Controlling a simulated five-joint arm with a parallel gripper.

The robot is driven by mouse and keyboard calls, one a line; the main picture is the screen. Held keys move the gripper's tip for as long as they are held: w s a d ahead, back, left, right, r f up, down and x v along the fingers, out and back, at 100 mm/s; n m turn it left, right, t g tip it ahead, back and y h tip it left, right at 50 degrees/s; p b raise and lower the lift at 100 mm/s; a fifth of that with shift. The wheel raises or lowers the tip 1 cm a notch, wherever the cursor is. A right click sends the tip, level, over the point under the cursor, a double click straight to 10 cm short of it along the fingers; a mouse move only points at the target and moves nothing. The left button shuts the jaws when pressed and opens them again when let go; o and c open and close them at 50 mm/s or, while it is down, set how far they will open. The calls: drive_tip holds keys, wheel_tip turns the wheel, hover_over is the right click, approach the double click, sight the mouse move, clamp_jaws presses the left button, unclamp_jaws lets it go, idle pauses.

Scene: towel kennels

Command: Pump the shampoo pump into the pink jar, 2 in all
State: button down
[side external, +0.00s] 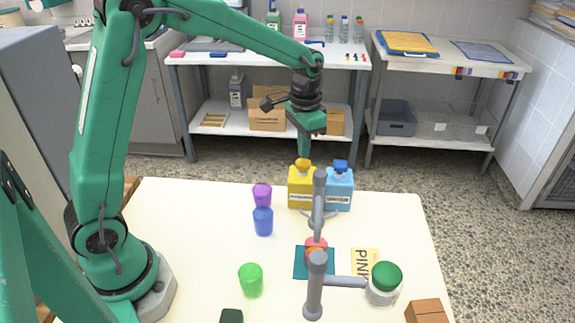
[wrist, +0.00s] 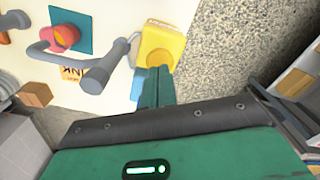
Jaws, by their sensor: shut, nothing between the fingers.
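A yellow pump bottle (side external: 299,192) stands at the back of the table; its label is too small to read for sure. In the wrist view the yellow bottle (wrist: 172,38) lies just past my fingertips. My gripper (side external: 304,154) is shut and empty, pointing down right over the yellow pump head, touching or nearly so. The closed fingers (wrist: 158,72) show in the wrist view. A pink-red jar (side external: 313,242) sits on a teal mat (side external: 301,263), partly hidden by a grey post. It also shows in the wrist view (wrist: 62,36).
A blue pump bottle (side external: 341,190) stands beside the yellow one. A grey pipe stand (side external: 315,285) rises in front of the jar. A "PINK" card (side external: 363,262), green-lidded jar (side external: 385,279), green cup (side external: 251,280), blue cup (side external: 263,222) and purple cup (side external: 262,194) surround it.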

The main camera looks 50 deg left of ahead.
idle(0.4)
wheel_tip(320, 180, up, 6)
idle(0.8)
drive_tip(key=shift+s+r, duration=0.1)
drive_tip(key=s+r+n+t, duration=0.1)
drive_tip(key=s+r+t, duration=0.1)
drive_tip(key=s, duration=0.9)
drive_tip(key=s+r+n+t, duration=0.1)
drive_tip(key=s+n+t, duration=0.1)
drive_tip(key=s, duration=0.9)
drive_tip(key=shift+s+a+r+t, duration=0.35)
drive_tip(key=shift+t, duration=0.45)
idle(0.6)
